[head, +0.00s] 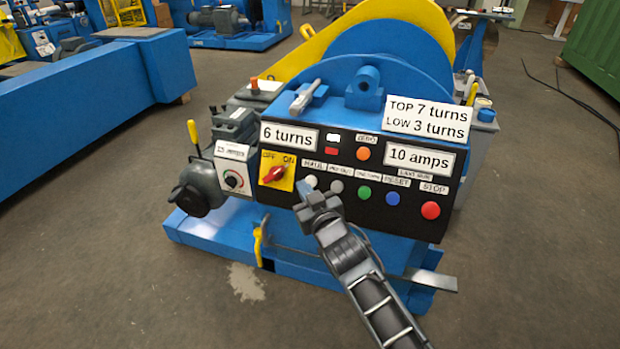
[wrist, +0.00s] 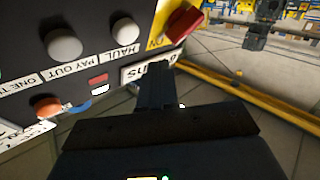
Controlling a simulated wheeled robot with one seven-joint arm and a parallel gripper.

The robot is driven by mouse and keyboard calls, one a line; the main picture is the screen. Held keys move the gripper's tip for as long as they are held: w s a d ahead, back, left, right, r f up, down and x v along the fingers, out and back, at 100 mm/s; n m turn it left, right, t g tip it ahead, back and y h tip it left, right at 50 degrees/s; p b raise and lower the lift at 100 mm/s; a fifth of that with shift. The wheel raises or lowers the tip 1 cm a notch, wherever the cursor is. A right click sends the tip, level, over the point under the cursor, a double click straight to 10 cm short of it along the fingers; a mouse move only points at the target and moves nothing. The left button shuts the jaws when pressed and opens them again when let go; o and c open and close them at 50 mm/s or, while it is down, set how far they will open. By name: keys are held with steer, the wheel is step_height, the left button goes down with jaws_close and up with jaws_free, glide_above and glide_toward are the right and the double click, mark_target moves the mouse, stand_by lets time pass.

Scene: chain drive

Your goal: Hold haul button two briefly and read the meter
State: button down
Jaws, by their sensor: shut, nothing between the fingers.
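In the head view a black control panel (head: 300,209) carries a row of buttons. The white button labelled HAUL (head: 311,181) is just above my gripper (head: 311,201); beside it is the grey pay-out button (head: 336,187). The wrist view shows the panel upside down, with the HAUL button (wrist: 125,31) and the grey button (wrist: 64,44) left of my shut, empty fingers (wrist: 157,76). They look apart from the HAUL button; exact depth is unclear. A plate reads "10 amps" (head: 420,158), another "6 turns" (head: 289,136).
A red switch (head: 277,174) on a yellow OFF/ON plate is left of HAUL. Green (head: 364,193), blue RESET (head: 392,198) and red STOP (head: 430,210) buttons are to the right. An orange ZERO button (head: 363,153) is above. Open floor (head: 130,290) lies in front.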

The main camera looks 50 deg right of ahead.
mark_target(311, 181)
steer(key=shift+w+d+f, duration=0.25)
steer(key=shift+d+f, duration=0.1)
steer(key=shift+d, duration=0.3)
steer(key=shift+w+d+f, duration=0.25)
steer(key=shift+d+f, duration=0.1)
steer(key=shift+d, duration=0.25)
steer(key=shift+d+p, duration=0.1)
steer(key=shift+p, duration=0.2)
stand_by(0.9)
steer(key=shift+w+d+f, duration=0.1)
steer(key=shift+d+f, duration=0.1)
steer(key=shift+d, duration=0.05)
